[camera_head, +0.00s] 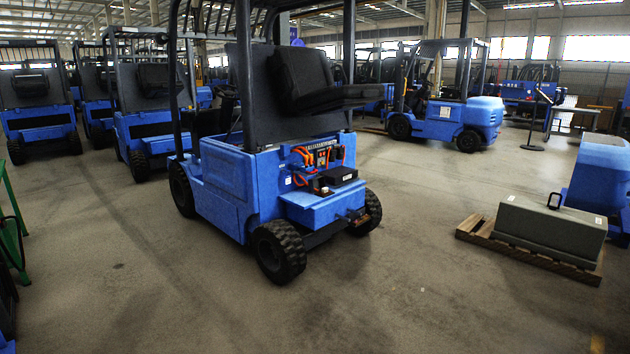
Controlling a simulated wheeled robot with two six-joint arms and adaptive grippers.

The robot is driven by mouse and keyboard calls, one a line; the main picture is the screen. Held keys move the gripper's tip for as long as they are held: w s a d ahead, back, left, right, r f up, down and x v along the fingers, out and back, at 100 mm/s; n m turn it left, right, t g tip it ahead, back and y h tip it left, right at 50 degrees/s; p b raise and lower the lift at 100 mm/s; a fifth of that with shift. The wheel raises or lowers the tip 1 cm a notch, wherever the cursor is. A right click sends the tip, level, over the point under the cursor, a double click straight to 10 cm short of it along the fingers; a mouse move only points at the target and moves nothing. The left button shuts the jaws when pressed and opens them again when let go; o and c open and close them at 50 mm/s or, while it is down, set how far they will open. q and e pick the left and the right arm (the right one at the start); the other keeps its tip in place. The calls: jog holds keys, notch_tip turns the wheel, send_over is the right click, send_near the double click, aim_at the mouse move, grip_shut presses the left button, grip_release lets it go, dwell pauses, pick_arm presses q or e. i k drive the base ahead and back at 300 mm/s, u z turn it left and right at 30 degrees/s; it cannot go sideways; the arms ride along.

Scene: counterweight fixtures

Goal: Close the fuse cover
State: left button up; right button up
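A blue forklift (225,190) stands in the middle of the view with its rear toward me. Its black seat (305,80) is tilted up, and the rear compartment below is exposed. In it are orange cables (302,153), a small fuse-like block (322,157) and a black box-shaped part (335,177) on the blue rear ledge. I cannot tell which of these dark parts is the fuse cover; they are too small to make out a lid or its angle. Neither of my grippers is in view.
A grey counterweight block (550,231) sits on a wooden pallet (475,232) at the right, near another blue part (600,175). Green framework (12,220) stands at the left edge. More forklifts (450,110) fill the back. The concrete floor in front is clear.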

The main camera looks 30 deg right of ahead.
aim_at(318, 182)
jog(key=z, duration=0.05)
jog(key=i, duration=3.45)
jog(key=z, duration=0.65)
jog(key=i, duration=1.9)
jog(key=z, duration=0.35)
